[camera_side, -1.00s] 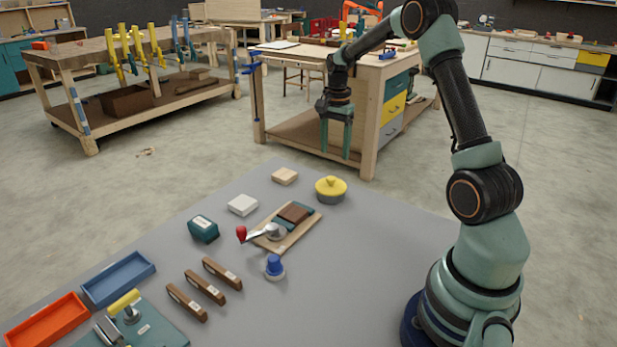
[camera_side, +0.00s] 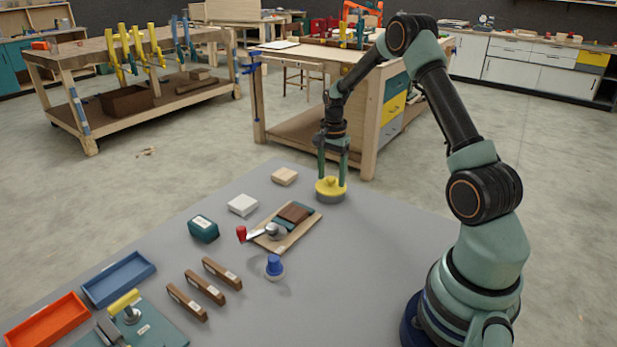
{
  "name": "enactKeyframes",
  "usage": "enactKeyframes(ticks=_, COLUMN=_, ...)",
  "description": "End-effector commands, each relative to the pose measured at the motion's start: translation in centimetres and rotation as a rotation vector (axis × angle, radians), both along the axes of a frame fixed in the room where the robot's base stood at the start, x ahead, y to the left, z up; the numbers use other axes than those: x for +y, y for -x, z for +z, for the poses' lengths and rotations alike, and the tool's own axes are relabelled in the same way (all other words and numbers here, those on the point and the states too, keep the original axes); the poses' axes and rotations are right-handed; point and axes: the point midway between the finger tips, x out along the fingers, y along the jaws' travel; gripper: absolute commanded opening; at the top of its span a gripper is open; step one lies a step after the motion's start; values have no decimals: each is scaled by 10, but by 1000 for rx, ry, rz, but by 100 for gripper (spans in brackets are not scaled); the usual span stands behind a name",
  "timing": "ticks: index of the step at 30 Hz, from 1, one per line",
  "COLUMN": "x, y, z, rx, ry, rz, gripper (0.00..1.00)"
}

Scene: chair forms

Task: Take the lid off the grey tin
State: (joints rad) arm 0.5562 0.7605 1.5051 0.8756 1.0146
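The grey tin (camera_side: 331,198) stands upright near the far edge of the grey table. Its yellow lid (camera_side: 330,187) with a round knob is on top of it. My gripper (camera_side: 332,181) points down over the lid. Its two green fingers are apart, one on each side of the knob. The fingertips are at about the height of the lid. I cannot tell whether they touch the lid or the knob.
Left of the tin are a wooden block (camera_side: 285,176), a white box (camera_side: 242,205) and a board with a red-handled clamp (camera_side: 284,228). A blue-topped knob (camera_side: 274,266) stands nearer. The grey table (camera_side: 370,250) is clear to the right.

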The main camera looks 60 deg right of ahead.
Motion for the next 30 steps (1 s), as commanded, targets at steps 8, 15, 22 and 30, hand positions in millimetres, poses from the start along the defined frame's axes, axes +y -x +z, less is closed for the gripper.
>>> enactKeyframes(ticks=8, x=0, y=0, z=0, rx=0, ry=0, rz=0, gripper=0)
enactKeyframes(ticks=15, x=0, y=0, z=2, rx=0, ry=0, rz=0, gripper=0)
enactKeyframes(ticks=22, x=-1, y=-1, z=18, rx=-3, ry=2, rz=0, gripper=0)
enactKeyframes(ticks=30, x=-1, y=-2, z=76, rx=-7, ry=4, rz=0, gripper=0)
